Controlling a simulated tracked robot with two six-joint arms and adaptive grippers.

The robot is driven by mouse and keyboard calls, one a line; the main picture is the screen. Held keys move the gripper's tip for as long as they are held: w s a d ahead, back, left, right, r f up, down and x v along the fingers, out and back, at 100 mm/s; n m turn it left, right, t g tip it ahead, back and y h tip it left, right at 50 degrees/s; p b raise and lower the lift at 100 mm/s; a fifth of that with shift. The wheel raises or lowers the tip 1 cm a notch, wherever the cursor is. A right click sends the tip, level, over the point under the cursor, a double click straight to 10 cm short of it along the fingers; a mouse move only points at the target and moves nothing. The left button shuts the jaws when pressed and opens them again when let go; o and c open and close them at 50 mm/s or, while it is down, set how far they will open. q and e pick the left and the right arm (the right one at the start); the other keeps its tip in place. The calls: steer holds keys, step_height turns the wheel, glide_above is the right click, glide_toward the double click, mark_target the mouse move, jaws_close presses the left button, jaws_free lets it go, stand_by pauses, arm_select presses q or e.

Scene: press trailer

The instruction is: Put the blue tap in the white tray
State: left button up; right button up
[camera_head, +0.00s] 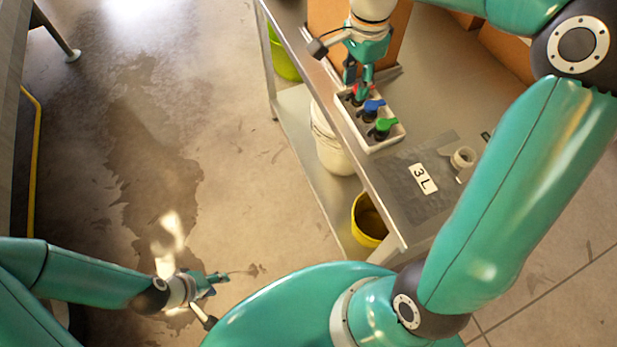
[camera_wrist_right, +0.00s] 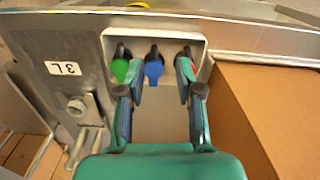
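The blue tap (camera_head: 373,106) stands in the white tray (camera_head: 397,138) on the metal bench, between the green tap (camera_head: 384,125) and the red tap, which is mostly hidden by my right gripper (camera_head: 361,92). In the right wrist view the blue tap (camera_wrist_right: 154,68) lies between the open fingers of my right gripper (camera_wrist_right: 160,76), apart from both. The left fingertip is beside the green tap (camera_wrist_right: 119,70); the right one covers much of the red tap (camera_wrist_right: 192,68). My left gripper (camera_head: 216,283) is over the floor at lower left, its opening unclear.
A cardboard box (camera_wrist_right: 262,105) stands close to the tray on the red tap's side. A "3 L" label (camera_head: 423,178) and a pipe fitting (camera_head: 463,158) are on the bench's other side. A white bucket (camera_head: 331,150) and yellow bucket (camera_head: 369,222) are below the bench top.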

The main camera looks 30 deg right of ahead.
steer(key=a+f+n+y, duration=0.1)
steer(key=a+f+n, duration=0.25)
steer(key=f, duration=0.35)
steer(key=s+a+f+n+y, duration=0.1)
steer(key=a+f+n, duration=0.1)
steer(key=a+f, duration=0.4)
steer(key=a+f+n+y, duration=0.1)
steer(key=a+f+n, duration=0.2)
steer(key=f, duration=0.6)
steer(key=s+a+f+n, duration=0.7)
steer(key=s+f, duration=0.4)
steer(key=s, duration=0.1)
steer(key=shift+a+f+n+t+y, duration=0.3)
steer(key=shift+a+n+y, duration=0.05)
steer(key=shift+a+y, duration=0.05)
steer(key=shift+s, duration=0.1)
